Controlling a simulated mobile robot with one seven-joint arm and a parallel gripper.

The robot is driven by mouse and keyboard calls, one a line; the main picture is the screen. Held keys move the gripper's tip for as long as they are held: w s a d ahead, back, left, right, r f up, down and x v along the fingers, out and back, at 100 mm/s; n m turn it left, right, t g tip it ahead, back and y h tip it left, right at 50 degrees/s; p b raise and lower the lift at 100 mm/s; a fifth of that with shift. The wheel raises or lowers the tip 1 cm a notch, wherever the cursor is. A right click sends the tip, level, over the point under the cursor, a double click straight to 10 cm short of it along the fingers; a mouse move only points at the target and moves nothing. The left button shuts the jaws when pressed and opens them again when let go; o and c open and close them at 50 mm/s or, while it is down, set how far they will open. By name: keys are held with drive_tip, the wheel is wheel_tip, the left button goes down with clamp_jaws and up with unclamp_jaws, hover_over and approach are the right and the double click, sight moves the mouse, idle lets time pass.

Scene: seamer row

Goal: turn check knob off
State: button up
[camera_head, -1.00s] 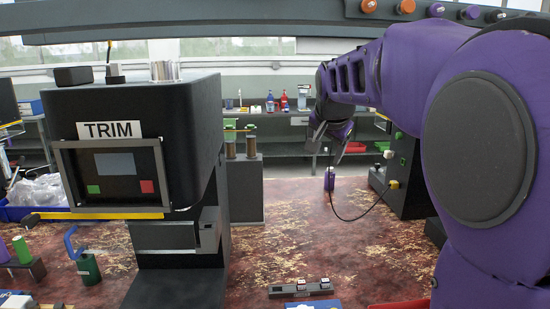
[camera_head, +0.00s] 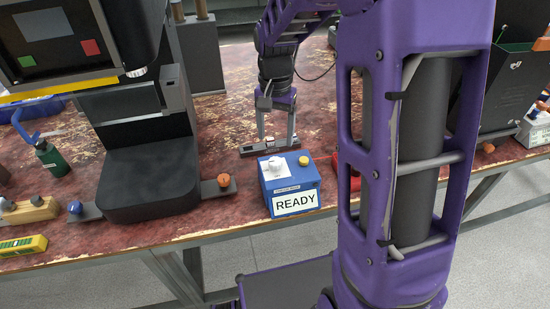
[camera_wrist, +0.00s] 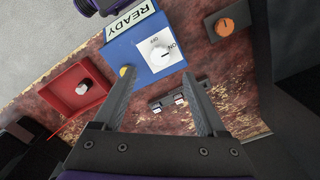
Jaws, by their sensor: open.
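A blue box (camera_head: 290,191) marked READY stands near the front edge of the table. On its top is a white knob (camera_head: 275,163) on a white plate, and a yellow button (camera_head: 304,161). In the wrist view, the white knob (camera_wrist: 159,53) sits between OFF and ON lettering. Its dark mark seems to lie on the ON side, but it is small. My gripper (camera_head: 276,139) is open and empty, pointing down just behind the box. In the wrist view, my gripper's fingertips (camera_wrist: 158,73) are spread either side of the knob's line, apart from it.
A grey strip with small switches (camera_wrist: 178,97) lies behind the box, under my fingers. A red box with a knob (camera_wrist: 77,93) and an orange knob (camera_wrist: 225,27) flank the blue box. The black TRIM machine's base (camera_head: 150,180) stands to the left.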

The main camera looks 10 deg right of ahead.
sight(275, 161)
wheel_tip(275, 161, down, 8)
drive_tip(key=shift+f+b, duration=0.15)
drive_tip(key=shift+b, duration=0.45)
clamp_jaws()
